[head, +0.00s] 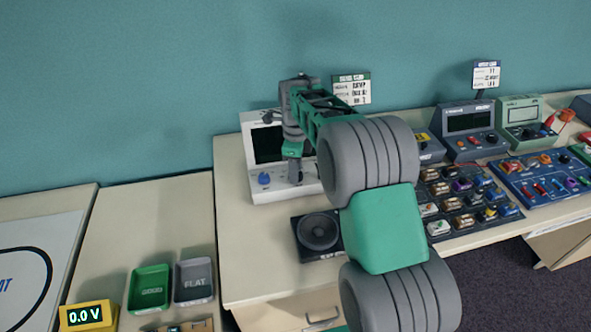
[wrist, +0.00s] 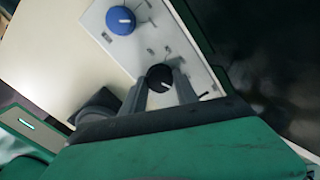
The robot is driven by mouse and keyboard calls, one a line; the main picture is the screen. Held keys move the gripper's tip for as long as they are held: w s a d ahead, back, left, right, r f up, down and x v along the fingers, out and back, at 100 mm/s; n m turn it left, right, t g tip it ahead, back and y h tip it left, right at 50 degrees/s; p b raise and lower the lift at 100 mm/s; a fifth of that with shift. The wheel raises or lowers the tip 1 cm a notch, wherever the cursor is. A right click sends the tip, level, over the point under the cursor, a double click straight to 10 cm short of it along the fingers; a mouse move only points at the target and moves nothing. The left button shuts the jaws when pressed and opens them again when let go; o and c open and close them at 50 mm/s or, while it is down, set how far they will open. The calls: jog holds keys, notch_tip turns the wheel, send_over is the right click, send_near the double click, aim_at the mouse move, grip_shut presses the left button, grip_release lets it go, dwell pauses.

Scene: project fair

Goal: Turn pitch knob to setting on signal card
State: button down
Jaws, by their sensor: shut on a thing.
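A white device (head: 273,193) with a dark screen stands at the left end of the table in the head view. It has a blue knob (head: 263,179) with a white pointer, also in the wrist view (wrist: 121,20). In the wrist view, my gripper (wrist: 161,84) is shut on a black knob (wrist: 159,76) with a white pointer line, right of the blue one. In the head view my gripper (head: 294,175) points down at the device's front panel, hiding most of that knob. A card with a green top (head: 352,89) stands behind the device; its text is too small to read.
A black speaker (head: 319,232) lies in front of the device. Boards of modules (head: 468,205), more instruments (head: 470,132) and a second card (head: 487,74) are to the right. Green and grey trays (head: 150,289) and a yellow meter reading 0.0 V (head: 88,316) sit lower left.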

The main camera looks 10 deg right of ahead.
jog(key=shift+m, duration=0.6)
jog(key=c, duration=0.9)
grip_release()
jog(key=shift+c, duration=0.2)
jog(key=shift+r, duration=0.1)
notch_tip(320, 180, up, 8)
jog(key=shift+d+f+b, duration=0.1)
jog(key=shift+f+b, duration=0.05)
jog(key=shift+b, duration=0.4)
